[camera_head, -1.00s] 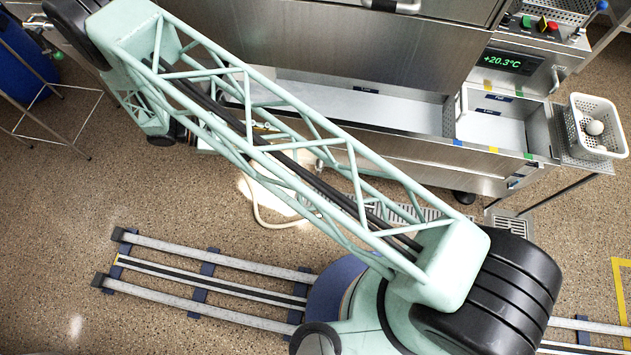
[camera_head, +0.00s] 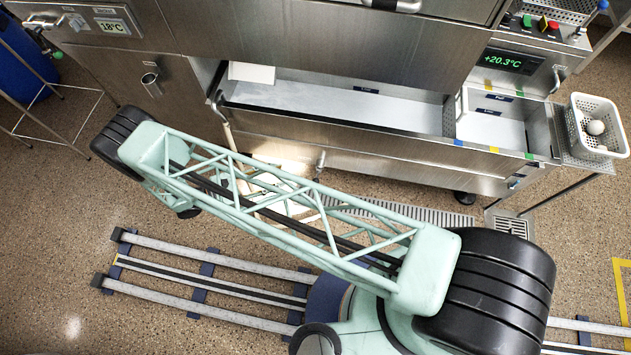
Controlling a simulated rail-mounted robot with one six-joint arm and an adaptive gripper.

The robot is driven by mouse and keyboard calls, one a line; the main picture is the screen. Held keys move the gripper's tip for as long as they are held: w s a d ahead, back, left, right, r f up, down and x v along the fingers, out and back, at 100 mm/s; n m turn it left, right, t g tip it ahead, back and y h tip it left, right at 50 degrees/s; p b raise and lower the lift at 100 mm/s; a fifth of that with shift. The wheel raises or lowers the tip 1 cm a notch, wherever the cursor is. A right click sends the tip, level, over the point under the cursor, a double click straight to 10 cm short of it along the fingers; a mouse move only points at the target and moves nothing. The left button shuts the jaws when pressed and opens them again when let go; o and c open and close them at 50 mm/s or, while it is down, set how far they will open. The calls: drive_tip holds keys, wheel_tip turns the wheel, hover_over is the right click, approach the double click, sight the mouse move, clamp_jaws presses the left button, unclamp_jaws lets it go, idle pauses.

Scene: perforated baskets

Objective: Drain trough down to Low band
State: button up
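The steel trough (camera_head: 300,123) runs along the front of the machine. Its long left basin and smaller right compartment (camera_head: 490,130) have pale floors or liquid surfaces; I cannot tell the liquid level. Blue, yellow and green marks sit on the front rim near the right compartment. A small valve-like fitting (camera_head: 320,163) hangs below the trough front, above the lattice arm of mine. My gripper is not visible; the arm's far end is at the left, below the machine's left cabinet.
A floor drain grate (camera_head: 430,214) lies below the trough. A white perforated basket (camera_head: 574,127) holding round white objects stands on the right shelf. A display (camera_head: 510,61) reads +20.3°C. A wire stand (camera_head: 60,140) and blue bin (camera_head: 25,60) are at left. Floor rails run in front.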

sight(316, 181)
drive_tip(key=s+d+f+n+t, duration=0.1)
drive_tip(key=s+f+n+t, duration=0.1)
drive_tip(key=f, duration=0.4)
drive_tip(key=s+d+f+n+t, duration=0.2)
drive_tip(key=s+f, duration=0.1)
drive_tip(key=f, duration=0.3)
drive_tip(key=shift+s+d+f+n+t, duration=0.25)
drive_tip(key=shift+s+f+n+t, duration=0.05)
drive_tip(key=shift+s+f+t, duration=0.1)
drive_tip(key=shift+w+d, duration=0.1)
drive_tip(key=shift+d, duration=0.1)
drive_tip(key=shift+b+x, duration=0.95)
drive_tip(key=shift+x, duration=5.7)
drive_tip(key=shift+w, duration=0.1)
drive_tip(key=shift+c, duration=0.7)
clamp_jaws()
